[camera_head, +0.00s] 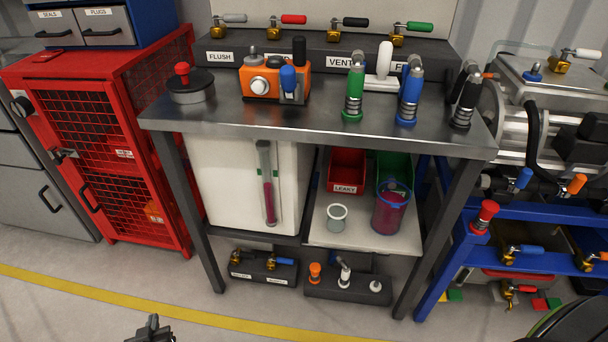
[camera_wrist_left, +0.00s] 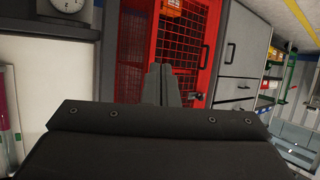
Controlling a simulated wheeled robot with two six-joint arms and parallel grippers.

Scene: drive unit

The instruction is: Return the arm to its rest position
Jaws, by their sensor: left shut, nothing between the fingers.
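My left gripper (camera_head: 152,328) shows at the bottom edge of the head view, low over the floor and left of the metal workbench (camera_head: 230,119). Only its tip is in that picture. In the left wrist view my left gripper (camera_wrist_left: 159,72) is shut, its two fingers together with nothing between them. Beyond the fingers in that view stands the red mesh cabinet (camera_wrist_left: 190,45), apart from them. The rest of the left arm is out of the head view. My right gripper is in neither view.
The red cabinet (camera_head: 100,155) stands left of the workbench. Valves and an orange pump unit (camera_head: 262,80) are on the bench top. A lower shelf (camera_head: 325,232) holds a jug (camera_head: 388,212) and a red bin (camera_head: 346,168). A blue frame (camera_head: 450,270) stands at right. The front floor is clear.

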